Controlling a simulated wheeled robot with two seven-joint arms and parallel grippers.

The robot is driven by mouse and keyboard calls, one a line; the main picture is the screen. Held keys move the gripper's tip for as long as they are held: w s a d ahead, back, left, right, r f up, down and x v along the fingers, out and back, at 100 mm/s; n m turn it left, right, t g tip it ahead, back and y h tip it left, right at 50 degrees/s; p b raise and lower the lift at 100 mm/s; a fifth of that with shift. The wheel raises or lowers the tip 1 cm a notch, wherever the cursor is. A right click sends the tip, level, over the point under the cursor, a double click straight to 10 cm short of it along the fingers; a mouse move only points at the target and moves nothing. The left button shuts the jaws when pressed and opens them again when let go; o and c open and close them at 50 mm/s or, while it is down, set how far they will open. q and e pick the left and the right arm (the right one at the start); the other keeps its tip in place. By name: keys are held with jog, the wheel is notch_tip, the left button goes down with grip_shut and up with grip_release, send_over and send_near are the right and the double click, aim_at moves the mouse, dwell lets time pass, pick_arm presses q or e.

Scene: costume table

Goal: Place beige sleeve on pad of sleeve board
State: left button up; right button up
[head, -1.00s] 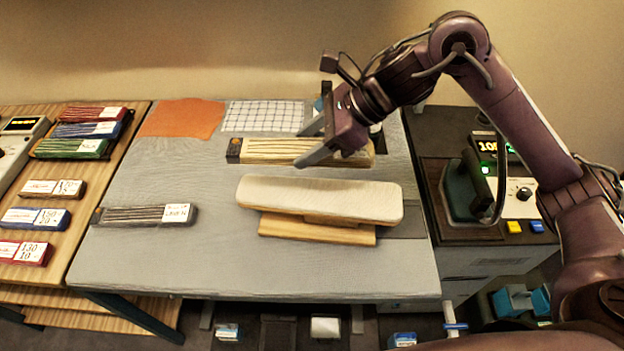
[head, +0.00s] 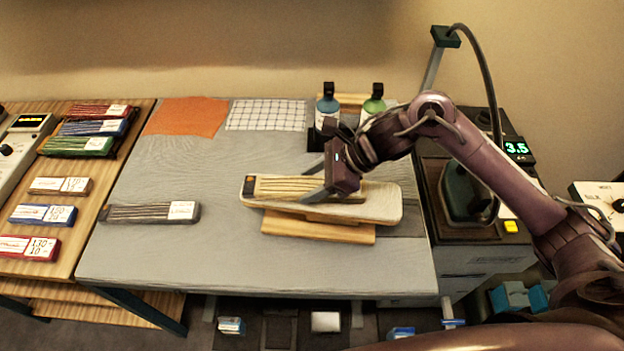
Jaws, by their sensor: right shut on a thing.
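The beige sleeve (head: 285,187) is a long pleated strip with a dark end band and an orange dot at its left end. It lies along the pad (head: 383,208) of the sleeve board, over its left and middle part; I cannot tell whether it fully rests there. The sleeve board's wooden base (head: 318,230) shows below the pad. My right gripper (head: 324,192) is shut on the sleeve near its right part, and its fingers hide some of the cloth. My left gripper is not in view.
A grey sleeve (head: 150,212) with a white tag lies left on the table (head: 200,262). An orange cloth (head: 186,116) and a checked cloth (head: 265,115) lie at the back. Two bottles (head: 327,104) stand behind my arm. An iron (head: 462,190) stands at the right.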

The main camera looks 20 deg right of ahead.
jog(key=shift+f, duration=0.15)
jog(key=o, duration=1)
jog(key=shift+r, duration=0.25)
jog(key=b+v, duration=0.3)
jog(key=v, duration=0.7)
jog(key=shift+s+d, duration=0.1)
jog(key=shift+d, duration=0.2)
jog(key=shift+v, duration=0.75)
jog(key=shift+a, duration=0.15)
